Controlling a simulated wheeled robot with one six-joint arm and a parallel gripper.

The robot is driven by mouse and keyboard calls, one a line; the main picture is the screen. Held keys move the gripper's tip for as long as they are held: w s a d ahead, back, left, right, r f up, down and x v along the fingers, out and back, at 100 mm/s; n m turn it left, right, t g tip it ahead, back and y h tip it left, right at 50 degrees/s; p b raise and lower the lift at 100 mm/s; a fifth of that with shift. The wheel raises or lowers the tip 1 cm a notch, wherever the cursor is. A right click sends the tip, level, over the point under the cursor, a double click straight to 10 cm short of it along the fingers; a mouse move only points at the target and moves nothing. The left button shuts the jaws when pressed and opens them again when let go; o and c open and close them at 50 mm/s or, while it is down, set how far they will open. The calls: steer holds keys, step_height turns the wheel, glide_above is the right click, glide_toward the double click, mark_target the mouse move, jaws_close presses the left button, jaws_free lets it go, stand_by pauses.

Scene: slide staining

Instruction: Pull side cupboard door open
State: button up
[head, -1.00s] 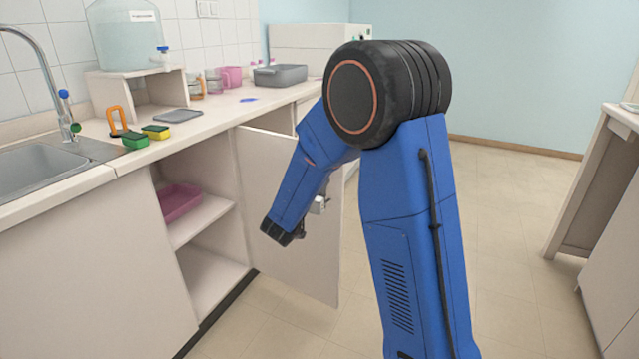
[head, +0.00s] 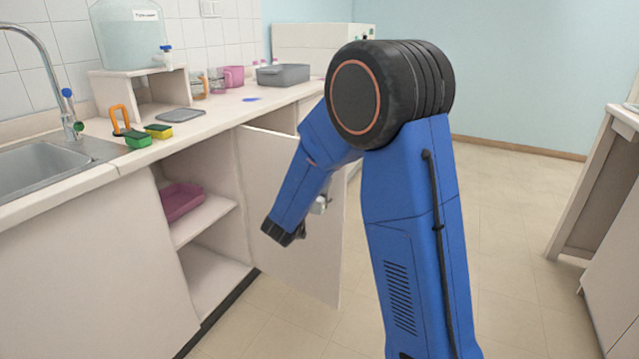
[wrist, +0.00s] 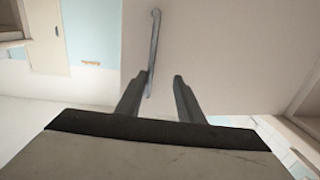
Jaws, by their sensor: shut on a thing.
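The side cupboard door (head: 318,262) stands wide open, swung out from the counter front beside the shelves. My arm covers part of it in the head view. In the wrist view the door's pale panel (wrist: 225,45) fills the middle. A thin grey bar handle (wrist: 154,45) runs down between the fingers of my gripper (wrist: 163,76), close to the left finger. In the head view my arm mostly hides the gripper and handle.
The open cupboard shows a shelf (head: 205,217) with a pink tray (head: 181,201). Above are the counter (head: 215,112), sink (head: 45,165), sponges and a water container (head: 128,38). Floor (head: 500,230) is clear to the right, up to another bench (head: 590,180).

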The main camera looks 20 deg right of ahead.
steer(key=v, duration=1.7)
steer(key=shift+r, duration=0.1)
